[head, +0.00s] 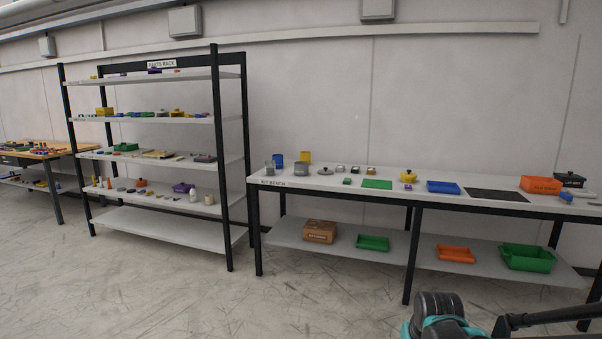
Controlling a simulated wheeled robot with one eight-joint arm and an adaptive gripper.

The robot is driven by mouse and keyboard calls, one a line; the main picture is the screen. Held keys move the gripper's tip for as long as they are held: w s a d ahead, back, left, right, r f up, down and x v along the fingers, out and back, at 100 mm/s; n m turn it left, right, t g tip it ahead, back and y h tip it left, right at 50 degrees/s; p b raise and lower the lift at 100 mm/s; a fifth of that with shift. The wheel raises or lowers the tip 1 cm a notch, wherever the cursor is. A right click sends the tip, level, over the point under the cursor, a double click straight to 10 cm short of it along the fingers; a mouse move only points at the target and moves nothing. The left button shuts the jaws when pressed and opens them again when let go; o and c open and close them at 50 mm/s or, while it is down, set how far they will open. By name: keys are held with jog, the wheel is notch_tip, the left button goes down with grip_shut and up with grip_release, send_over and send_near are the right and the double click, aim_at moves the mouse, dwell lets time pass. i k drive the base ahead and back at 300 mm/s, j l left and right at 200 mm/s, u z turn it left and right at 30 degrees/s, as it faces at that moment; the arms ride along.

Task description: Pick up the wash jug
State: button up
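I cannot make out for certain which item is the wash jug. Cup- or jug-like vessels stand at the left end of the kit bench: a blue one (278,160), a yellow one (305,156), a grey one (302,169) and a small grey one (269,168). They are small in the head view, and spouts or handles are not clear. Part of my arm, dark with teal bands, shows at the bottom right, well in front of the bench. My gripper's fingers do not show.
The long kit bench (340,182) holds a green mat (377,184), a blue tray (443,187), an orange bin (541,184) and a dark pot (569,180). Boxes and trays sit on its lower shelf. A parts rack (160,119) stands left. Floor in front is clear.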

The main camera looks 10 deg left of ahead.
aim_at(270, 164)
jog(key=i+j, duration=0.25)
jog(key=i, duration=0.15)
jog(key=i+j, duration=0.3)
jog(key=i+j+u, duration=0.1)
jog(key=i+j, duration=0.15)
jog(key=i, duration=0.25)
